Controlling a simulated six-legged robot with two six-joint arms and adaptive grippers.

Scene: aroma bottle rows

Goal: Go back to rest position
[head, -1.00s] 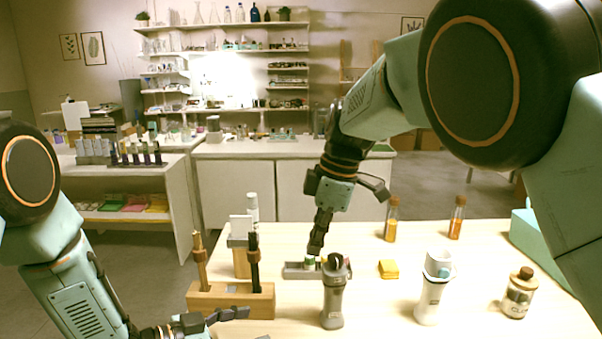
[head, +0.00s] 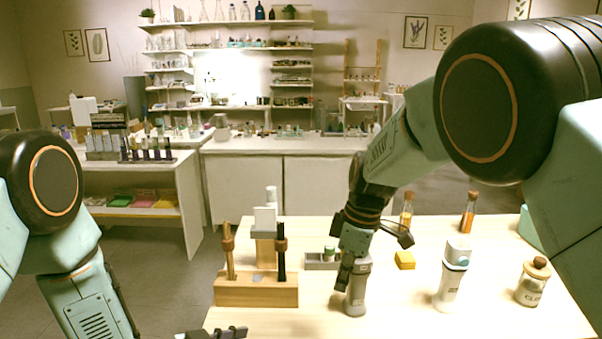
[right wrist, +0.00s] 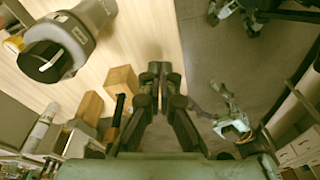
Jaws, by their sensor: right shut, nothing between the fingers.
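My right gripper (head: 343,286) is over the table (head: 400,325), beside the grey bottle (head: 357,298) and partly overlapping it in the head view. In the right wrist view its fingertips (right wrist: 160,68) are together and empty. The grey bottle also shows there (right wrist: 62,45), apart from the fingers. My left gripper (head: 228,333) is at the bottom edge of the head view, partly cut off; its opening cannot be made out.
A wooden holder (head: 255,292) with two upright tools stands at the left. A grey tray (head: 316,263) with a small bottle, a yellow block (head: 404,260), a white bottle (head: 450,280), a corked jar (head: 532,285) and two orange-filled tubes stand around.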

